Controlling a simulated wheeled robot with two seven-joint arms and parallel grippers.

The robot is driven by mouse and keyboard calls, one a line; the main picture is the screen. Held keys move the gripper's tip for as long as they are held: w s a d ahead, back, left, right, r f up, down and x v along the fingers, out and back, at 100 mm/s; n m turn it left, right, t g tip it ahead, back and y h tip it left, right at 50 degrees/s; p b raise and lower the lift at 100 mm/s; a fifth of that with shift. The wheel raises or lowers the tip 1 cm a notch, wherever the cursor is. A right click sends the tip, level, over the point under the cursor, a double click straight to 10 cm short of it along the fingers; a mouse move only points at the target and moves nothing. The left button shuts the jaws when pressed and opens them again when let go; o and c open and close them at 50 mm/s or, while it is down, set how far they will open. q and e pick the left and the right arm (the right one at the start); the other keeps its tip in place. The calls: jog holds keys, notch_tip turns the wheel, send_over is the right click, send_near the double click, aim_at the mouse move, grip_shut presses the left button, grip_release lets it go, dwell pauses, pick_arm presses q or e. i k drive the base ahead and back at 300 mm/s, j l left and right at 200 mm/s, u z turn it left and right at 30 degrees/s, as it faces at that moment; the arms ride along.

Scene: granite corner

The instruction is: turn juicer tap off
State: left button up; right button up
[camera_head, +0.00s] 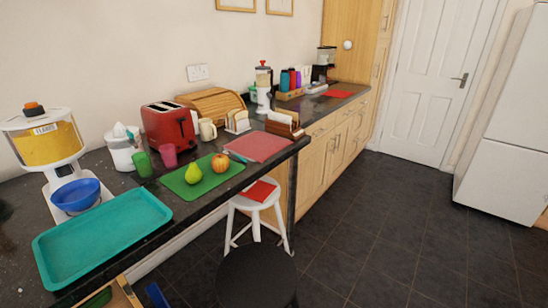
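A white juicer (124,146) stands on the dark granite counter at the left, against the wall, left of the red toaster. A small grey-white cone shows on its top. Its tap is too small to make out, so I cannot tell whether it is on or off. A green cup (142,164) stands at its front right, and a pink cup (168,155) is further right. Neither of my grippers is in view.
A flakes dispenser (44,143) with a blue bowl (76,194) stands left of the juicer. A teal tray (100,234) and a green board (202,178) with a pear and an apple lie in front. A white stool (257,201) stands below the counter. Floor at right is clear.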

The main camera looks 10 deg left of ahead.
aim_at(129, 135)
jog(key=u, duration=1.3)
